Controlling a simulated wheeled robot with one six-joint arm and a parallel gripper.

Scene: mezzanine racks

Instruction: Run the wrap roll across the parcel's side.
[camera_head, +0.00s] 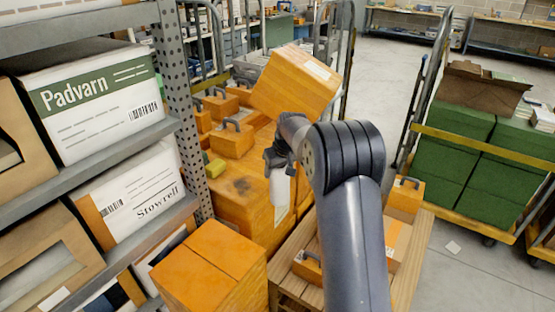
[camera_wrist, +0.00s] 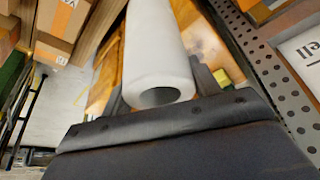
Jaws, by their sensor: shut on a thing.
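My gripper (camera_head: 280,160) is shut on the white wrap roll (camera_head: 279,188), which hangs down below it in the head view. In the wrist view the roll (camera_wrist: 158,45) points away from me, its hollow end close to my gripper (camera_wrist: 160,85). A large orange parcel (camera_head: 238,198) with a dark smudge on top stands just behind and left of the roll. The roll hangs in front of its side, near a white label; I cannot tell whether they touch. My arm hides part of that side.
A tilted orange box (camera_head: 297,82) rests above several small handled orange cases (camera_head: 231,140). A grey rack (camera_head: 178,100) with cartons stands close on the left. A wooden pallet (camera_head: 418,255) lies below my arm. A cart with green boxes (camera_head: 480,150) stands right, beside open floor.

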